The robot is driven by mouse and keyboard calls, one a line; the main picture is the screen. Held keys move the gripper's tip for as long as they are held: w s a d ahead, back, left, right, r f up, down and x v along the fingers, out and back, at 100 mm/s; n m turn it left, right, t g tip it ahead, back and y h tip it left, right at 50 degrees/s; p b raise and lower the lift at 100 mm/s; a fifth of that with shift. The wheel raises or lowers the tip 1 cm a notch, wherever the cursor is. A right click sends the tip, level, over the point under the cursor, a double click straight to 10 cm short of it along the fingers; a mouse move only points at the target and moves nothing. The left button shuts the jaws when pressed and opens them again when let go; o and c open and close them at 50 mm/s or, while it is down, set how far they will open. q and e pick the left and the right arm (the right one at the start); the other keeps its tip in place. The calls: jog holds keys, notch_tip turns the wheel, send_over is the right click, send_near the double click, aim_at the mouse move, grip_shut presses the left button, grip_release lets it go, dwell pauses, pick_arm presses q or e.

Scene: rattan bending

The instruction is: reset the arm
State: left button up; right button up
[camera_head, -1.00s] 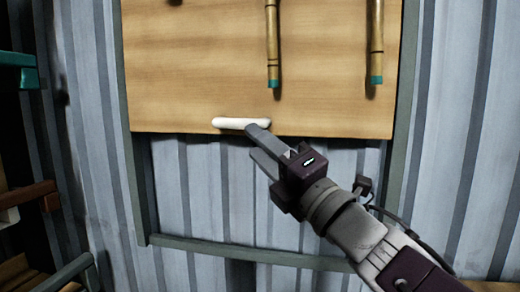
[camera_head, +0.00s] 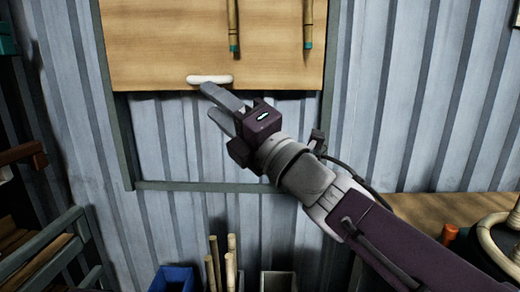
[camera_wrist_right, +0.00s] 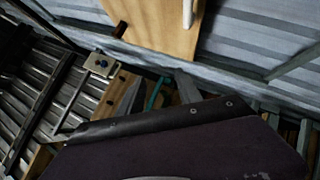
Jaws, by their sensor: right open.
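My right gripper (camera_head: 210,102) reaches in from the lower right in the head view. Its two grey fingers are apart, with nothing seen between them. The fingertips lie just below a white handle (camera_head: 210,79) at the lower edge of a wooden board (camera_head: 160,45). I cannot tell whether a finger touches the handle. The right wrist view shows a purple and black part of my own arm (camera_wrist_right: 190,145) in front. The board (camera_wrist_right: 155,25) and a white bar (camera_wrist_right: 187,13) show beyond it. My left gripper is not in view.
Bamboo poles with teal ends (camera_head: 233,25) hang on the board. Below are a blue bin (camera_head: 173,278) and upright rattan sticks (camera_head: 231,262). A wooden bench top (camera_head: 430,207) is at right, under a round coil (camera_head: 490,240). A slatted rack (camera_head: 45,250) stands at left.

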jog(key=w+d+f+m+t+h, duration=0.2)
jog(key=w+d+f+m+h, duration=0.6)
jog(key=w+f, duration=0.55)
jog(key=s+d+f+m+g+h, duration=0.1)
jog(key=d+f+m+g+h, duration=0.45)
jog(key=f, duration=0.75)
jog(key=s+d+f+m+h, duration=0.2)
jog(key=d+f+m, duration=0.45)
jog(key=f, duration=0.65)
jog(key=s+d+f+m+g+h, duration=0.1)
jog(key=s+d+f+m+g, duration=0.2)
jog(key=s+f+m+g, duration=0.5)
jog(key=s+d+f+m+g, duration=0.25)
jog(key=s+f+m, duration=0.25)
jog(key=s+f, duration=0.75)
pick_arm(q)
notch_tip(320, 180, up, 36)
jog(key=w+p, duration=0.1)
jog(key=p, duration=3.5)
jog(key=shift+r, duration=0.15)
pick_arm(e)
notch_tip(320, 180, up, 39)
jog(key=s, duration=0.1)
jog(key=shift+s+a, duration=0.2)
jog(key=shift+s, duration=0.2)
